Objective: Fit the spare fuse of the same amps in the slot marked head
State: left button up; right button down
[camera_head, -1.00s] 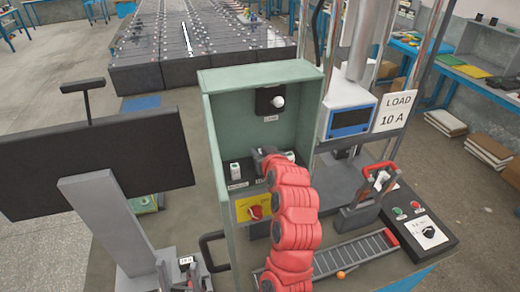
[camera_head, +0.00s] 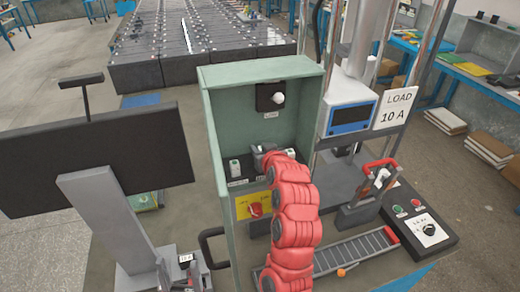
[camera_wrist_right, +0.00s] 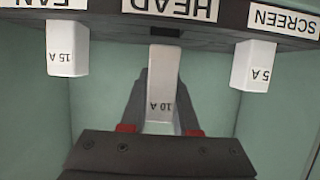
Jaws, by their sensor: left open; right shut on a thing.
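My right gripper (camera_wrist_right: 160,118) is shut on a white fuse marked 10 A (camera_wrist_right: 163,80). The fuse's far end is at the dark slot block under the HEAD label (camera_wrist_right: 180,8); I cannot tell how deep it sits. A 15 A fuse (camera_wrist_right: 67,48) is in the FAN place and a 5 A fuse (camera_wrist_right: 253,65) in the SCREEN place. In the head view my red right arm reaches into the green box (camera_head: 216,130), with the gripper (camera_head: 262,157) at the fuse row, partly hiding it.
A lamp (camera_head: 278,98) is on the box's back wall. A red knob on a yellow plate (camera_head: 244,208) is below the fuses. A LOAD 10 A sign (camera_head: 396,108), a red-handled lever (camera_head: 381,164) and a button panel (camera_head: 425,225) stand right. A dark screen (camera_head: 95,155) stands left.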

jog(key=shift+b, duration=0.4)
dwell(0.8)
jog(key=shift+f+b, duration=1.3)
jog(key=shift+f, duration=0.35)
jog(key=c, duration=0.6)
grip_release()
jog(key=shift+s+f, duration=0.1)
jog(key=shift+s+f, duration=0.1)
